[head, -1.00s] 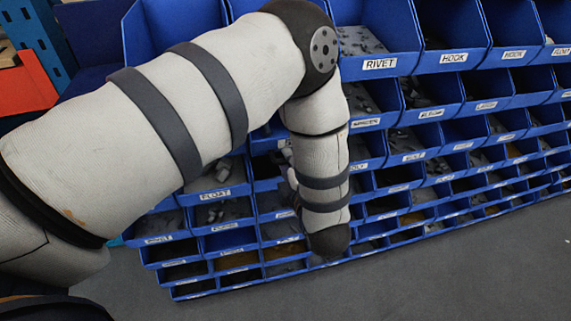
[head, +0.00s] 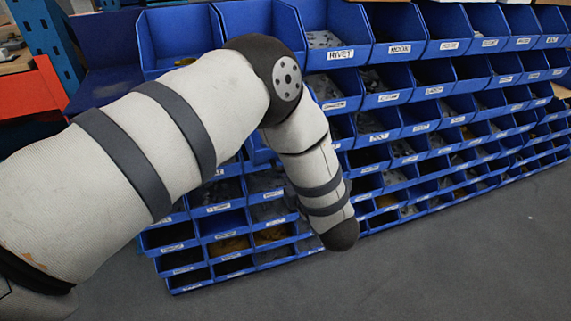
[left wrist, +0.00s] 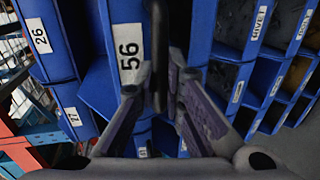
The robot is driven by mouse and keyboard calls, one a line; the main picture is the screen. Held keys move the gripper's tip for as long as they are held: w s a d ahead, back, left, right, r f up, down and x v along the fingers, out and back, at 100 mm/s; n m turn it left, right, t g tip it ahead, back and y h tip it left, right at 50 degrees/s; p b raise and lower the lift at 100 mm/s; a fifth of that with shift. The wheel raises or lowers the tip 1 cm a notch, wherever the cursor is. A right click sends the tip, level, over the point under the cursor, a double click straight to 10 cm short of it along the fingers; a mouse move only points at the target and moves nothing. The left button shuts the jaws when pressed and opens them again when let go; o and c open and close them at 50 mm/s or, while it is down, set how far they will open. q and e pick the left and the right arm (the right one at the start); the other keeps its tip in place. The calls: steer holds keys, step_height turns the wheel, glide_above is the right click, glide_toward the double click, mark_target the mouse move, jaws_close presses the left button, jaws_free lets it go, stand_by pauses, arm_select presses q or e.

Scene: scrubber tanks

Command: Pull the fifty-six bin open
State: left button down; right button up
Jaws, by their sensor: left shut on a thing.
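The fifty-six bin (left wrist: 126,22) is blue with a white "56" label. In the left wrist view it appears turned sideways, directly at my left gripper (left wrist: 158,78). The gripper's dark fingers are closed at the bin's label side and hide part of its front. In the head view my left arm bends down in front of the rack, and its gripper is hidden behind the arm. I cannot make out the 56 label there, nor how far the bin is out. My right gripper is in neither view.
A large rack of blue bins (head: 455,75) spans the head view, with labels such as RIVET and HOOK. A neighbouring bin labelled 26 (left wrist: 40,37) shows in the wrist view. Grey floor (head: 450,250) is clear in front.

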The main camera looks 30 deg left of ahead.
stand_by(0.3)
arm_select(q)
steer(key=c, duration=1.9)
jaws_free()
steer(key=shift+c, duration=0.2)
steer(key=v, duration=1.2)
steer(key=shift+f, duration=0.1)
